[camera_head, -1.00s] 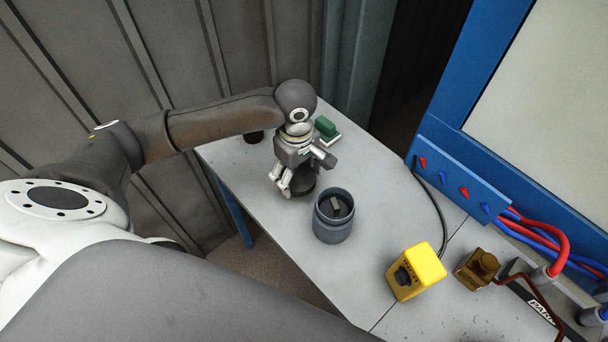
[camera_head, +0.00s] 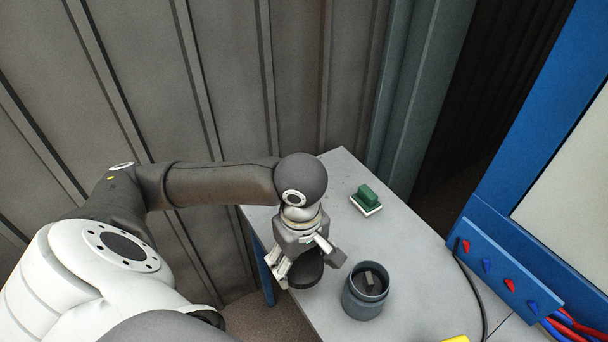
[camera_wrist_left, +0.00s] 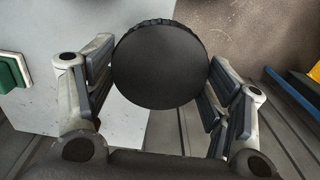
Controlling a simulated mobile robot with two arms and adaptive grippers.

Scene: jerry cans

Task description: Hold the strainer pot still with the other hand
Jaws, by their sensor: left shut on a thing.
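The strainer pot (camera_head: 352,299) is a blue-grey, open-topped round pot standing upright on the table. Something grey shows inside its mouth. My left gripper (camera_head: 305,262) is to the left of the pot and apart from it. It is shut on a black round lid (camera_head: 309,273), gripped by its rim. In the left wrist view the lid (camera_wrist_left: 160,65) is a dark disc with a ridged edge, between the two fingers. It is over the table's edge, with table on one side and floor on the other. My right gripper is not in view.
The grey table (camera_head: 400,240) has free room behind the pot. A green block on a white base (camera_head: 367,199) sits near the far edge. A blue panel with red and blue levers (camera_head: 508,268) stands at the right, with a black cable beside it. A corrugated wall (camera_head: 230,80) is behind.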

